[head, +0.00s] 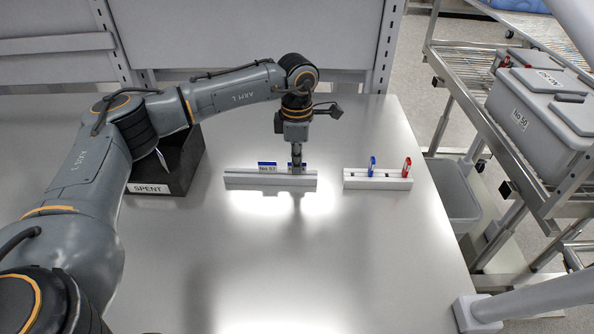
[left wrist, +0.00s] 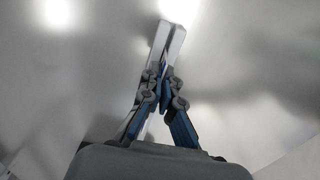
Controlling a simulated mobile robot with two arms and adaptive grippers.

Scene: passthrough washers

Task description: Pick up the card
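A card with a blue top edge and a pale label reading "No 57" (head: 267,168) stands upright in a long pale slotted rail (head: 250,180) on the metal table. My left gripper (head: 297,170) points down at the right part of the card and hides some of it; a little blue shows on its right side. In the left wrist view the left fingers (left wrist: 165,80) are close together over the rail (left wrist: 172,38). Whether they press on the card cannot be told. My right gripper is not in view.
A shorter rail (head: 378,181) to the right holds a blue tab (head: 372,166) and a red tab (head: 407,167). A black box labelled "SPENT" (head: 150,188) stands left, partly behind my left arm. A wire rack with grey bins (head: 540,115) is beyond the right edge. The front table is clear.

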